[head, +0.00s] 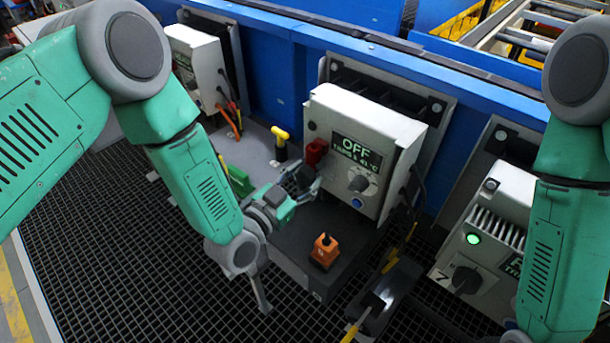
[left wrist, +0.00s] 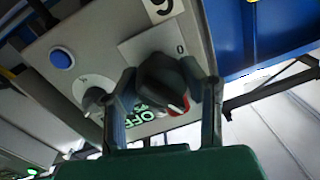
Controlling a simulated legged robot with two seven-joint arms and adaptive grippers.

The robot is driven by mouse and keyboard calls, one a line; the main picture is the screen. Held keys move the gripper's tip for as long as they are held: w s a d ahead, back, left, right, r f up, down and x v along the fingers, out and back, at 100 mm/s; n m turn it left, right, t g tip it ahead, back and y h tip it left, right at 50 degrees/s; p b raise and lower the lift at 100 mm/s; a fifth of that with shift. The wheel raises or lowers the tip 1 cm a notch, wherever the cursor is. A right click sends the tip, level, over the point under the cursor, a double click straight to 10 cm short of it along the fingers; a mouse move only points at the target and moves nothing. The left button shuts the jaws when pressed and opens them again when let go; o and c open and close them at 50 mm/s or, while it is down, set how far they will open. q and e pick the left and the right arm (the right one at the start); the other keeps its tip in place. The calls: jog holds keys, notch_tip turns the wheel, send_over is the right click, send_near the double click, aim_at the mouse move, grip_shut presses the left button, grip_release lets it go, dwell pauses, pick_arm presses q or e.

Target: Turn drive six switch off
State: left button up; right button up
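The drive six box (head: 372,125) is white, and its display reads OFF with a line of smaller text below. My left gripper (head: 300,180) is at the lower left of its front and hides most of the switch there. In the left wrist view, the black rotary switch (left wrist: 162,80) is between my two fingers, one on each side. A 0 mark is on the plate behind it, and a red patch with a white line shows at its edge. Whether the fingers press on it cannot be told. My right gripper is out of view.
A small knob (head: 360,182) and a blue button (head: 356,203) are on the same box. An orange device (head: 324,250) sits on the dark ledge below. The drive seven box (head: 485,255), with a lit green lamp, stands to the right.

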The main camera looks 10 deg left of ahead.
pick_arm(q)
jog(key=n, duration=0.4)
jog(key=o, duration=1.2)
jog(key=v, duration=1.2)
jog(key=shift+r, duration=0.1)
